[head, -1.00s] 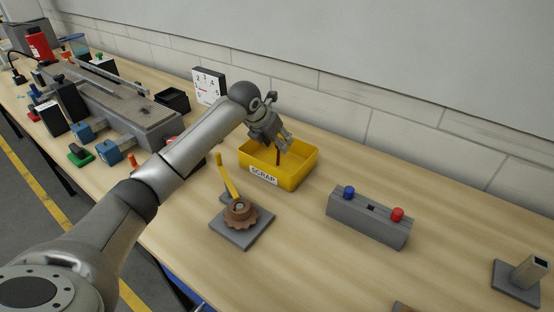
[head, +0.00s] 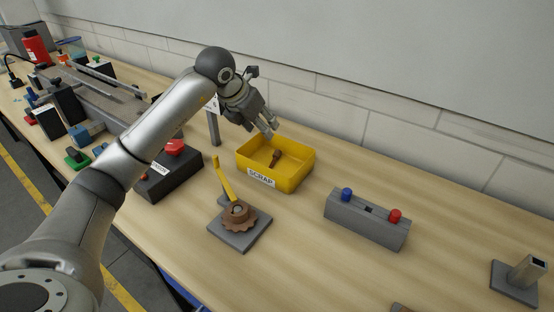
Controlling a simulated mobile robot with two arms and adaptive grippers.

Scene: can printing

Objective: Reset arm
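My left arm comes in from the left, and its gripper (head: 264,126) hangs in the air above the back-left rim of the yellow SCRAP bin (head: 262,179). The fingers point down and to the right, look parted, and nothing shows between them. A small brown piece (head: 275,158) lies inside the bin, apart from the gripper. My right gripper is not in view.
A toothed brown part with a yellow lever (head: 239,216) sits on a grey plate in front of the bin. A grey block with blue and red knobs (head: 366,218) stands right. A black box with a red button (head: 170,170) is left. The right table is mostly clear.

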